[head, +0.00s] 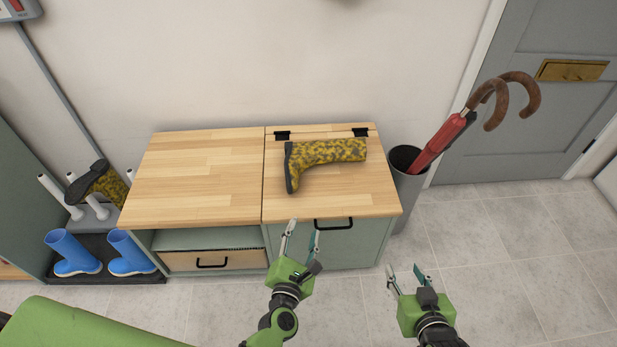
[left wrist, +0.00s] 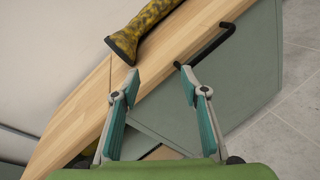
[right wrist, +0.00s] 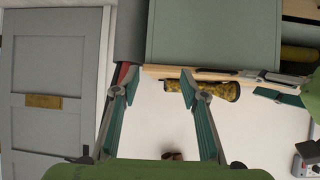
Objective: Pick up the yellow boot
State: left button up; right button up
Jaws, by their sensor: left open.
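A yellow boot with dark mottling (head: 324,154) lies on its side on the right part of the wooden bench top, its dark sole to the left. It also shows in the left wrist view (left wrist: 147,25), beyond the fingertips, and in the right wrist view (right wrist: 222,90). My left gripper (head: 303,226) is open and empty at the bench's front edge, short of the boot. My right gripper (head: 404,275) is open and empty, lower and to the right, in front of the bench. A second yellow mottled boot (head: 106,184) hangs on a rack at the left.
The bench (head: 195,180) has a lid handle (head: 333,225) and a drawer (head: 213,261). Blue boots (head: 72,252) stand in a dark tray at left. A grey bin (head: 408,185) with a red umbrella (head: 440,142) stands right of the bench. The bench top's left half is clear.

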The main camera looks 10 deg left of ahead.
pick_arm(q)
notch_tip(320, 180, up, 3)
jog(key=w+a+n+t+y+b, duration=0.1)
jog(key=w+a+n+y+b, duration=0.15)
jog(key=n, duration=0.45)
jog(key=n+y+b, duration=0.2)
jog(key=n+b, duration=0.1)
jog(key=n, duration=0.4)
send_near(287, 172)
jog(key=x, duration=0.4)
jog(key=shift+w+d+r, duration=0.15)
jog(key=shift+w+d, duration=0.05)
jog(key=shift+w, duration=0.05)
jog(key=shift+x, duration=0.85)
jog(key=x, duration=0.2)
jog(key=b+x, duration=0.1)
jog(key=shift+w+a+f, duration=0.2)
jog(key=shift+a+f, duration=0.05)
jog(key=shift+w+a, duration=0.15)
jog(key=shift+w, duration=0.3)
jog(key=shift+r, duration=0.1)
grip_shut()
pick_arm(e)
notch_tip(287, 172, up, 20)
jog(key=w+a+t+y, duration=0.1)
jog(key=t+y, duration=0.1)
jog(key=t, duration=0.4)
jog(key=shift+a+t, duration=0.35)
jog(key=shift+t, duration=0.05)
